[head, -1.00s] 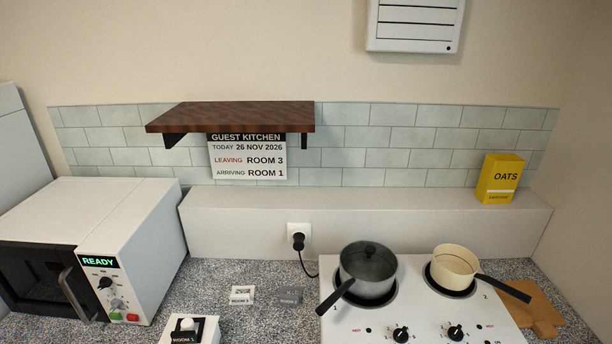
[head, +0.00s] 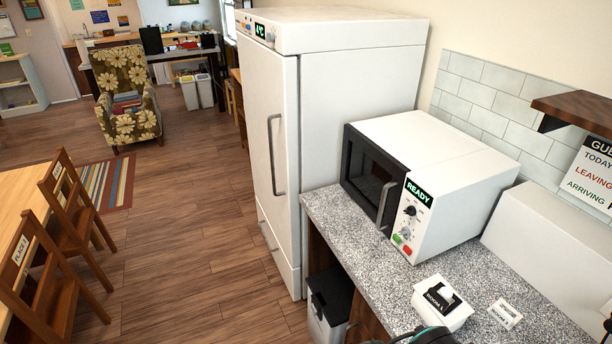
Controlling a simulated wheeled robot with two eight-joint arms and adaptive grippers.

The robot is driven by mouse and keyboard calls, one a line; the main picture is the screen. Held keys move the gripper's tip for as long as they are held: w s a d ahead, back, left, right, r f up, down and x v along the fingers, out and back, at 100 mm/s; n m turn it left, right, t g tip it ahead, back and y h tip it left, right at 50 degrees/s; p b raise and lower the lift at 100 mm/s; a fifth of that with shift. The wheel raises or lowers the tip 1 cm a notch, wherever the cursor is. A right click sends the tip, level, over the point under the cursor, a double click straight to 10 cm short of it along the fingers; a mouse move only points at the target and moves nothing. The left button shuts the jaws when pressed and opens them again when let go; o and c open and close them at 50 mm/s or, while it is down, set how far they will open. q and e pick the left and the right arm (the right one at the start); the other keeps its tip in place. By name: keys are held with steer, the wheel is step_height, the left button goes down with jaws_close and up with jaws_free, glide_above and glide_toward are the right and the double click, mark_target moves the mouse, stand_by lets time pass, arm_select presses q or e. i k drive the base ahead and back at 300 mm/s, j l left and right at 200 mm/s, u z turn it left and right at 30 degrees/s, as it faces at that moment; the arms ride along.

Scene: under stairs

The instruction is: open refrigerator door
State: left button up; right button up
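The white refrigerator (head: 355,85) stands left of the counter in the head view, its front turned to the left. Its tall door (head: 258,110) looks shut, flush with the body. A long vertical metal handle (head: 277,155) is on the door, near the edge closest to me. A lower handle shows partly near the bottom of the front.
A microwave (head: 465,165) reading READY sits on the speckled counter (head: 335,215), beside the refrigerator. A dark-lidded bin (head: 330,300) stands below the counter end. Open wooden floor (head: 190,250) lies before the refrigerator. Wooden chairs (head: 75,225) and a table are at left.

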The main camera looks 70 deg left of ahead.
mark_target(270, 78)
steer(key=u, duration=2.75)
steer(key=i+u, duration=0.65)
steer(key=u, duration=0.25)
